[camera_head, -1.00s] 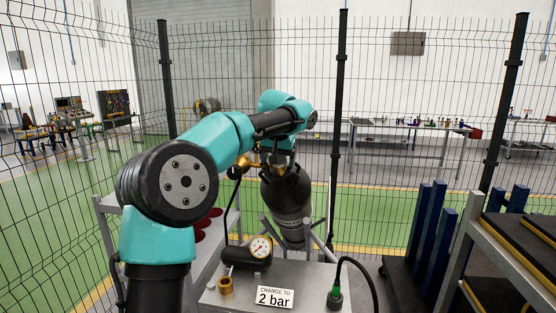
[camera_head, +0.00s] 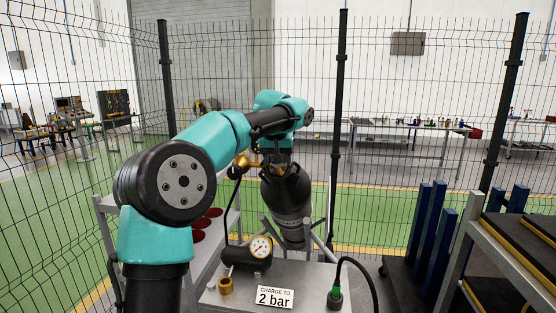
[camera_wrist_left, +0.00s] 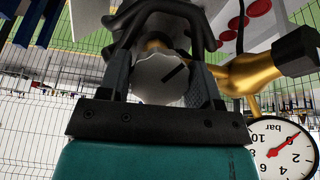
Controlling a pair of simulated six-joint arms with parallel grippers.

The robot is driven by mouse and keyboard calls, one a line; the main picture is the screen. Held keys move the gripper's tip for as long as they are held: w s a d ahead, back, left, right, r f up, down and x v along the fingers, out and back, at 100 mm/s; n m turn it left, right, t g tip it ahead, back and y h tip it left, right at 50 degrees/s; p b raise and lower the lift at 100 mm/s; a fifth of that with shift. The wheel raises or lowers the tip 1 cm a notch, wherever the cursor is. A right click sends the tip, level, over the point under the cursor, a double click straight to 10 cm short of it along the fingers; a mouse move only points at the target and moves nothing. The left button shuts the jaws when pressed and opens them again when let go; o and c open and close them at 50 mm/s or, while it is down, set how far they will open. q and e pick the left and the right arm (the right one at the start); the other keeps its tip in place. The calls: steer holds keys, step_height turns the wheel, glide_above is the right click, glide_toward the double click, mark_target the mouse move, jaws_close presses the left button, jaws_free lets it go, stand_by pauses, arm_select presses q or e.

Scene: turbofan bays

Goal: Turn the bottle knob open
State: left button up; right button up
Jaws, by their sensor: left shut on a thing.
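The black gas bottle (camera_head: 287,200) stands upright behind the bench, with brass valve fittings (camera_head: 243,161) at its top left. In the head view my left gripper (camera_head: 277,153) is over the bottle's top, and the knob is hidden there. In the left wrist view the light grey round knob (camera_wrist_left: 160,76), with a dark line on its face, sits between the two black fingers of my left gripper (camera_wrist_left: 165,80). The gripper is shut on it. The brass valve body (camera_wrist_left: 245,75) extends to the right of the knob. My right gripper is not in view.
A pressure gauge (camera_head: 261,247) sits on the grey bench (camera_head: 310,275) beside a "CHARGE TO 2 bar" sign (camera_head: 275,297). A dark hose (camera_head: 365,272) curves at the bench's right. A rack (camera_head: 500,240) stands at the right, and a wire fence (camera_head: 420,100) closes the back.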

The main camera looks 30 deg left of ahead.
arm_select(q)
steer(key=shift+n+h, duration=0.5)
steer(key=shift+n, duration=0.8)
steer(key=o, duration=0.9)
steer(key=shift+o, duration=0.2)
steer(key=shift+r, duration=0.1)
steer(key=v, duration=1.7)
steer(key=shift+s, duration=0.3)
steer(key=x, duration=1.5)
steer(key=shift+w, duration=0.3)
